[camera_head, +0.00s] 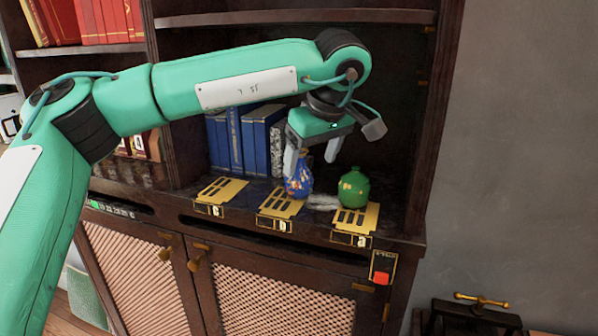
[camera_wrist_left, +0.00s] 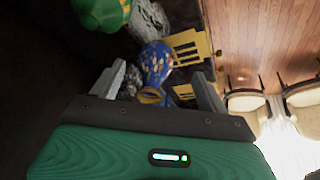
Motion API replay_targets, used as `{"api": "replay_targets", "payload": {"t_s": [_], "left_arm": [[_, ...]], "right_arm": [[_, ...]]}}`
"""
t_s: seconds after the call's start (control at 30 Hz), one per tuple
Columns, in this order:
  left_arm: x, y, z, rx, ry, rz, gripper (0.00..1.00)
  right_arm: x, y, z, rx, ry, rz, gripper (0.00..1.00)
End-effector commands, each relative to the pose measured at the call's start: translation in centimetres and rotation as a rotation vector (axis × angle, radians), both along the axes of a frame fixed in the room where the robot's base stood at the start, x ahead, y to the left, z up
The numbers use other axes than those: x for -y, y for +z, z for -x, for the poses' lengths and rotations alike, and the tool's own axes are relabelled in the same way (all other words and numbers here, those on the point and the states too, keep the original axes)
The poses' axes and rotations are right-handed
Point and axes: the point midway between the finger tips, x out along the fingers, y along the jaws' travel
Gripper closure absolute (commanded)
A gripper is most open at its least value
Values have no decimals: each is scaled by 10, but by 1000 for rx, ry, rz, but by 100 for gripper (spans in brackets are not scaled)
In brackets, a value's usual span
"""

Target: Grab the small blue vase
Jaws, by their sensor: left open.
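The small blue vase (camera_head: 299,181) stands on the middle gold plate of the cabinet's shelf, its surface patterned with lighter marks. My left gripper (camera_head: 312,160) is above it, pointing down, with its fingers apart; one finger overlaps the vase in the head view. In the left wrist view the blue vase (camera_wrist_left: 153,72) shows between the two open fingers of my left gripper (camera_wrist_left: 160,92), its mouth toward the palm. I cannot tell whether a finger touches it. My right gripper is not in view.
A green vase (camera_head: 353,188) stands on the right gold plate (camera_head: 362,222), close to the blue one. The left gold plate (camera_head: 221,190) is empty. Blue books (camera_head: 240,140) stand behind. A red button (camera_head: 381,278) is on the cabinet front. Chairs (camera_wrist_left: 250,100) stand beyond.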

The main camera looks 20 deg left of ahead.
Motion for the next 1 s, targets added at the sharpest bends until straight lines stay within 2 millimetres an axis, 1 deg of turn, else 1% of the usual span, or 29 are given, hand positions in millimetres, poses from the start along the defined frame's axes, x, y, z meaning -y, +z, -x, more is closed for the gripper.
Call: {"api": "replay_targets", "payload": {"t_s": [0.03,0.1,0.27,0.43,0.5,0.6,0.7,0.8,1.0], "left_arm": [[-5,2,-5,0,1,0,23],[-10,1,-11,0,0,0,23],[-16,1,-17,-1,0,1,23],[-34,1,-34,-2,3,0,23],[-36,-16,-36,-4,-2,-1,23],[-40,-31,-41,-3,-1,0,23],[-43,-41,-44,-1,-2,0,23],[-44,-46,-45,0,-2,1,23],[-44,-47,-45,0,-3,1,23]], "right_arm": [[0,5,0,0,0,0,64],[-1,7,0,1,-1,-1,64],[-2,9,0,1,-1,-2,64],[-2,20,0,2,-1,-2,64],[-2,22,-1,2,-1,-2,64],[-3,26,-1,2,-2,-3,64],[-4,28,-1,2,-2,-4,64],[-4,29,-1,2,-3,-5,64],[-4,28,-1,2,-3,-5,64]]}}
